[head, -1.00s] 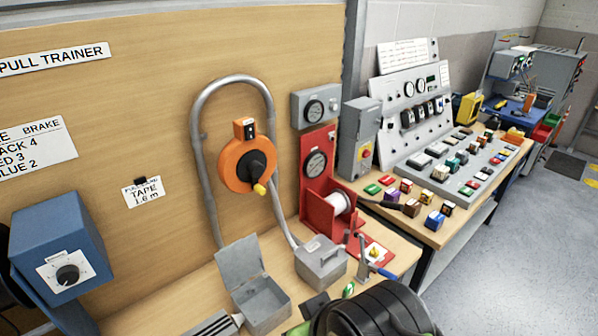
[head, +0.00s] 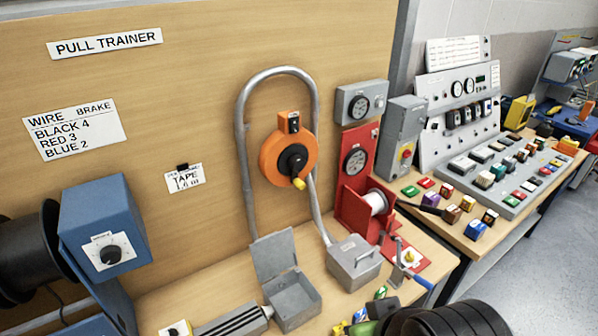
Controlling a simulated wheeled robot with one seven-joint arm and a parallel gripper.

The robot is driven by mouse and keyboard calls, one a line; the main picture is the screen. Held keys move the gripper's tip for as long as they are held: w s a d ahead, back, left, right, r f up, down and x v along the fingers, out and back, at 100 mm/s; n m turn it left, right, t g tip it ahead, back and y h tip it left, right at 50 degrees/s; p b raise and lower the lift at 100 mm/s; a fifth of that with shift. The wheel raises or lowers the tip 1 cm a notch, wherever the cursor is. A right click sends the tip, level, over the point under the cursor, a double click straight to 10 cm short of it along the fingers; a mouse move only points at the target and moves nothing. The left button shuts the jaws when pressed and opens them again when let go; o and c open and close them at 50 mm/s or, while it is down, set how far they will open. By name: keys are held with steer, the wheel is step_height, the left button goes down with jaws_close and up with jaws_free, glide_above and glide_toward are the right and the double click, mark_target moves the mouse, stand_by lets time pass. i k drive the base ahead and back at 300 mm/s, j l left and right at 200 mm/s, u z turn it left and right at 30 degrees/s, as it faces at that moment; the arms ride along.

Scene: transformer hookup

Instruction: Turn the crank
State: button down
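A red winch (head: 356,206) stands at the right end of the wooden bench, with a white drum (head: 377,202) and a round dial above it. A grey crank arm with a blue grip (head: 418,281) is at its front, over the bench's right edge. An orange tape reel (head: 268,158) on the board carries a small black crank with a yellow knob (head: 299,184), pointing down and right. My gripper is not seen, and nothing is seen touching either crank.
A grey box with its lid up (head: 296,300) and a closed grey box (head: 353,265) stand before the winch. A blue unit with a knob (head: 105,235) is at left. A dark ribbed rounded shape (head: 455,322) covers the bottom edge. A control desk (head: 505,185) stands at right.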

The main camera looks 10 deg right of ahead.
mark_target(293, 158)
steer(key=l+u, duration=0.1)
steer(key=u, duration=0.3)
steer(key=i+l+u, duration=0.1)
steer(key=u, duration=0.3)
steer(key=l+u, duration=0.25)
steer(key=u, duration=0.2)
steer(key=l+u, duration=0.2)
steer(key=u, duration=0.2)
